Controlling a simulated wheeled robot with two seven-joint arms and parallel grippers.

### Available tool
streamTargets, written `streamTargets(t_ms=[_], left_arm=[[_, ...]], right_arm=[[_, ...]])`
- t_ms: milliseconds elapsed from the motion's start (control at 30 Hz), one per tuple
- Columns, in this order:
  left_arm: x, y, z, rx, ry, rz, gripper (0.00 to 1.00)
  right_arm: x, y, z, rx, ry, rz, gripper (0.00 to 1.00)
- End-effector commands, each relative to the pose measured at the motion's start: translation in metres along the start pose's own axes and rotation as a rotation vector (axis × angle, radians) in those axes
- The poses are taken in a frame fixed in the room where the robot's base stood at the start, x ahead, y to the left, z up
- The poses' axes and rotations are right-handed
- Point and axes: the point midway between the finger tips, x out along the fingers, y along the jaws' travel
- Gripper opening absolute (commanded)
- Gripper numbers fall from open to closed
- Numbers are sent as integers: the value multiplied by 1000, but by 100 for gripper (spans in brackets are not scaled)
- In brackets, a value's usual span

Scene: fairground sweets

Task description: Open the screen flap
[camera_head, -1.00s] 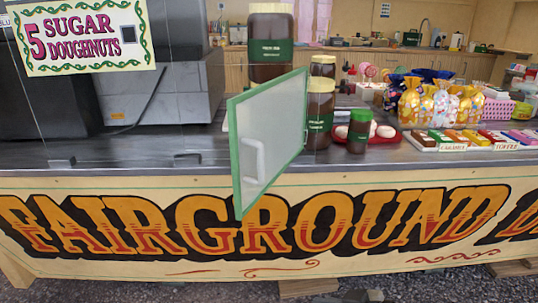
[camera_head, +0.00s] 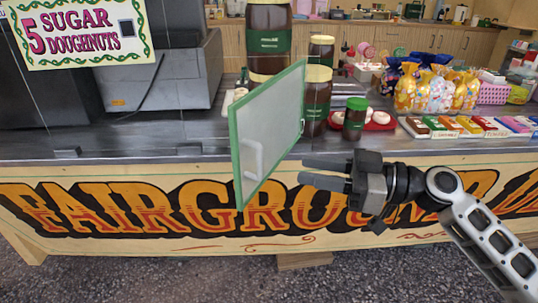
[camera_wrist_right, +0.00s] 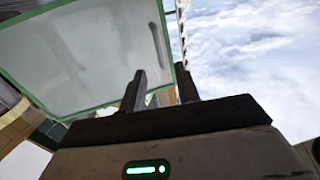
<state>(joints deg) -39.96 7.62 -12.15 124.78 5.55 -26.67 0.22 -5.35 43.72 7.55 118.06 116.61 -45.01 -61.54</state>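The screen flap (camera_head: 275,125) is a pale, see-through panel in a green frame. It stands at an angle over the counter's front edge, swung out from the stall. Its white bar handle (camera_head: 253,165) is on the lower left of the panel. My right gripper (camera_head: 304,171) is open and empty, to the right of the flap, with its fingers pointing left. In the right wrist view the flap (camera_wrist_right: 85,50) fills the upper left, beyond the open fingers (camera_wrist_right: 160,70). No contact with the flap shows. My left gripper is not in view.
Dark jars (camera_head: 317,100) with cream lids and a green-lidded jar (camera_head: 355,118) stand behind and right of the flap. Sweet bags (camera_head: 438,90) and bars (camera_head: 460,126) lie farther right on the counter. The space before the lettered front board is free left of my right arm.

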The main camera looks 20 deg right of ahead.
Motion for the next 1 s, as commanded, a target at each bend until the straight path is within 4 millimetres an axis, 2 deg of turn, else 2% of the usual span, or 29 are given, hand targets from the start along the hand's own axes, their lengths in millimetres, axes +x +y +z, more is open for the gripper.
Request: streamTargets(t_ms=[33, 200, 400, 600, 833, 867, 900, 967, 1000], left_arm=[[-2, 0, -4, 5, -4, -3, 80], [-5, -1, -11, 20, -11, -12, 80], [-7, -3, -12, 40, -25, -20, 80], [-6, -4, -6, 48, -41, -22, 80], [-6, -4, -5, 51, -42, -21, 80], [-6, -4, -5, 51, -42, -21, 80], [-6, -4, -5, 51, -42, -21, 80], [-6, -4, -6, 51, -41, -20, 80], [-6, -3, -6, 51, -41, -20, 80]], right_arm=[[11, 0, -5, 0, 2, -2, 32], [45, 1, -5, 2, 3, 0, 32], [73, 0, -2, 2, 1, 1, 32], [83, 0, 0, 1, -1, 1, 32], [83, 0, 1, 1, -1, 1, 32], [83, 0, 1, 1, -1, 1, 27], [83, 0, 1, 1, -1, 1, 16], [83, 0, 1, 1, -1, 1, 0], [83, 0, 1, 2, -1, 1, 0]])
